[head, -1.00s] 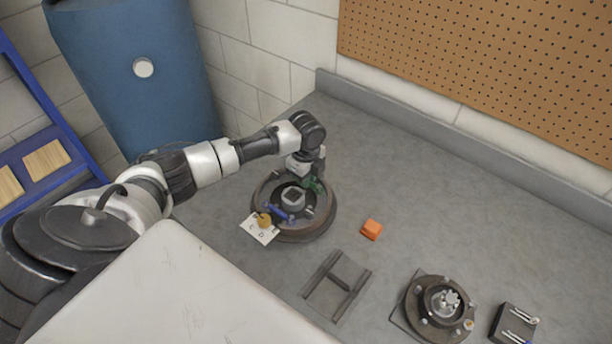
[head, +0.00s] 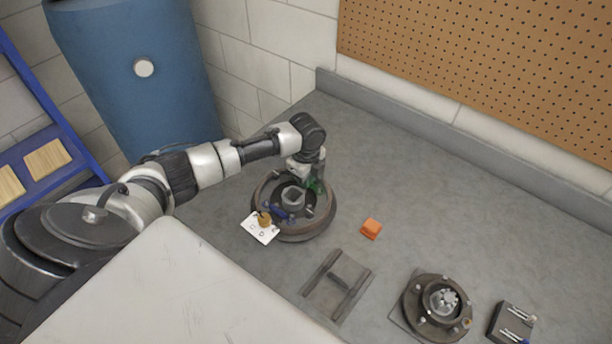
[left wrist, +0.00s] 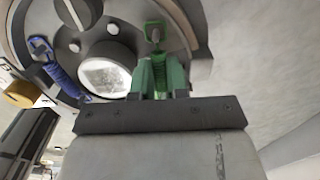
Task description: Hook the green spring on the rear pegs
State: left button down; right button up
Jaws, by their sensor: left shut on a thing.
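My left gripper (head: 315,184) is over the far right side of the round brake drum assembly (head: 322,222). It is shut on the green spring, which shows in the left wrist view (left wrist: 154,35) with its upper end at the inner edge of the drum (left wrist: 205,18). I cannot tell whether that end is around a peg or only beside it. A blue spring (head: 279,213) lies in the drum on the near left side, and its hooked end shows in the left wrist view (left wrist: 40,45). My right gripper is not in view.
A white card (head: 257,231) and a yellow-brown knob (head: 264,219) are at the drum's near left. An orange block (head: 371,229), an H-shaped grey frame (head: 340,285), a hub on a plate (head: 438,308) and a dark tool block (head: 511,323) lie to the right. The back right bench is clear.

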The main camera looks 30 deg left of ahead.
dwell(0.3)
pick_arm(q)
jog(key=c, duration=1.1)
grip_release()
jog(key=shift+c, duration=1.4)
notch_tip(320, 180, up, 7)
jog(key=p, duration=0.7)
jog(key=shift+s, duration=0.1)
